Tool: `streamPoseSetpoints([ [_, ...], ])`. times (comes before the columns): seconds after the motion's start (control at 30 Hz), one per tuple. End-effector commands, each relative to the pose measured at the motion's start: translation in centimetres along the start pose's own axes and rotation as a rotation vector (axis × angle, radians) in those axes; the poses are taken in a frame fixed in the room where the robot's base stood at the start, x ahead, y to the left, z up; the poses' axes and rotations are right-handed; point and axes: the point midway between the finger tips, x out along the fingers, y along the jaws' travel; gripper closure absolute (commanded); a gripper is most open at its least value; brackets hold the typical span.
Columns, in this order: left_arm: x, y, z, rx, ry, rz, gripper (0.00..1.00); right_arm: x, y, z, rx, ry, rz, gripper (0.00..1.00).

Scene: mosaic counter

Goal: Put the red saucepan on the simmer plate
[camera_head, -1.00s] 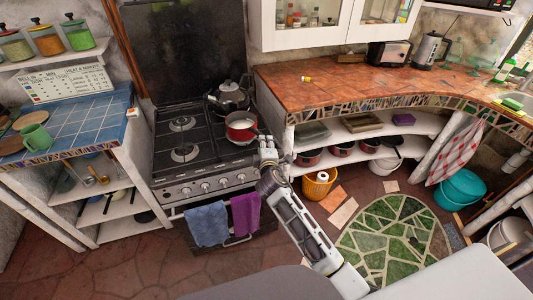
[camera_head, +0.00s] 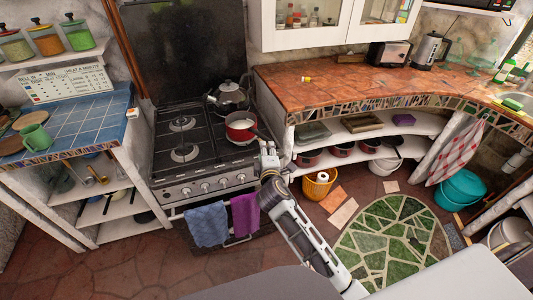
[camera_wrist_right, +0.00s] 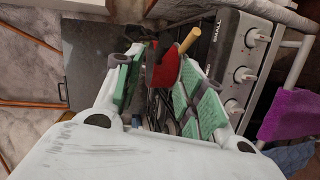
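The red saucepan (camera_head: 241,130), with pale contents, stands upright at the front right of the black hob (camera_head: 190,142). Its dark handle points down and right. My right gripper (camera_head: 269,155) is just right of and in front of the pan, near the handle end. In the right wrist view its green-padded fingers (camera_wrist_right: 163,92) are spread, with part of the red pan (camera_wrist_right: 167,66) showing between and beyond them; I see no grip on it. I cannot tell which burner is the simmer plate. My left gripper is out of view.
A kettle (camera_head: 230,97) stands behind the pan on the hob. The two left burners (camera_head: 183,124) are bare. The tiled counter (camera_head: 320,87) edge is close to the right. A blue towel (camera_head: 207,225) and a purple towel (camera_head: 245,214) hang in front of the oven.

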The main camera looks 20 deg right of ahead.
Motion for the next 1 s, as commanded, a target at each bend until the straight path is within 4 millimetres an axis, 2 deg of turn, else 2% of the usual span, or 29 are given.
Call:
streamPoseSetpoints([
  [0.37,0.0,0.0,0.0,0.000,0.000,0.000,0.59,0.0,-0.1,0.0,0.000,0.000,-0.001,0.60],
  [0.47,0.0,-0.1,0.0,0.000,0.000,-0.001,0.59,0.2,-0.8,0.0,0.003,0.001,-0.012,0.60],
  [0.57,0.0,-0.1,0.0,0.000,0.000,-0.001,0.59,0.5,-2.6,0.1,0.013,0.005,-0.042,0.60],
  [0.67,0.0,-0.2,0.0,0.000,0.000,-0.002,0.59,1.1,-5.8,0.3,0.031,0.012,-0.093,0.60],
  [0.77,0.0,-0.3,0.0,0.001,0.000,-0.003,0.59,1.5,-10.4,0.8,0.061,0.017,-0.167,0.60],
  [1.0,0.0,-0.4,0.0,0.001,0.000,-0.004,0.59,1.0,-23.4,3.0,0.167,0.003,-0.371,0.60],
])
